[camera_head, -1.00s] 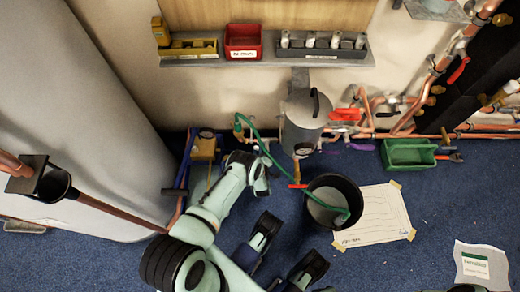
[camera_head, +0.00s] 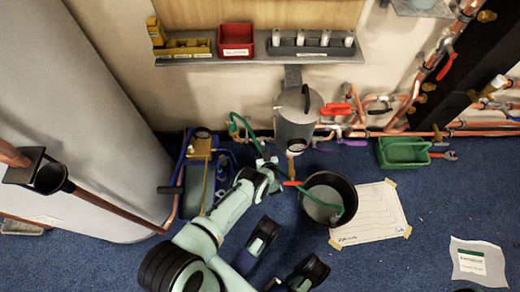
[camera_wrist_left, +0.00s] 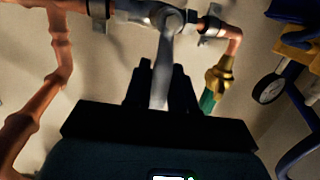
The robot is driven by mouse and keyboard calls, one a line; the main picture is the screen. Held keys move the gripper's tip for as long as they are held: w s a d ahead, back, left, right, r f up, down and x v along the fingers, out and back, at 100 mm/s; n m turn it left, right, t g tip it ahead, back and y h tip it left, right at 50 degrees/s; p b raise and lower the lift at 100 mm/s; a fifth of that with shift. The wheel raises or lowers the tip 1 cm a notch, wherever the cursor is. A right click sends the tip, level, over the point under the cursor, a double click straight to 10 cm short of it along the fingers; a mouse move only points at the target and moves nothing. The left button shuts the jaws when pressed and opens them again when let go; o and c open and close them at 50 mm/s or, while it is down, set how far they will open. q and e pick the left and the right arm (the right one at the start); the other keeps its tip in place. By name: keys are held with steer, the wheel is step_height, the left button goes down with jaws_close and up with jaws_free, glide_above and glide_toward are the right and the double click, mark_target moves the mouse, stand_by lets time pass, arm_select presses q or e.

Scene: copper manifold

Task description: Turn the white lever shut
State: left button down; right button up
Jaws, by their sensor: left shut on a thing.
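The pale grey-white lever (camera_wrist_left: 162,72) hangs from a valve on the copper pipe in the left wrist view. Its lower part lies between the two dark fingers of my left gripper (camera_wrist_left: 160,92), which is shut on it. In the head view my left gripper (camera_head: 268,166) is at the wall, left of the grey canister, and I cannot make out the lever there.
A copper pipe (camera_wrist_left: 60,45) and a brass fitting with a green hose (camera_wrist_left: 218,82) flank the gripper. A yellow device with blue tubing (camera_head: 200,148) is left.

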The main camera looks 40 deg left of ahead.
arm_select(q)
steer(key=shift+w+d, duration=0.1)
steer(key=shift+w, duration=0.05)
arm_select(e)
steer(key=shift+s+d+f, duration=0.1)
steer(key=shift+s, duration=0.35)
arm_select(q)
steer(key=c, duration=1)
jaws_free()
steer(key=shift+c, duration=0.2)
steer(key=shift+d, duration=0.1)
arm_select(e)
steer(key=shift+w, duration=0.1)
arm_select(q)
steer(key=shift+s+d, duration=0.25)
steer(key=shift+s, duration=0.05)
steer(key=p+v, duration=0.4)
steer(key=v, duration=0.8)
steer(key=shift+d, duration=0.25)
arm_select(e)
steer(key=w+a+r+t, duration=0.1)
steer(key=w+r+t, duration=0.2)
steer(key=w+r, duration=0.2)
steer(key=shift+w+r+n, duration=0.2)
steer(key=shift+w+n, duration=0.1)
steer(key=shift+w, duration=1.45)
arm_select(q)
steer(key=shift+s, duration=0.1)
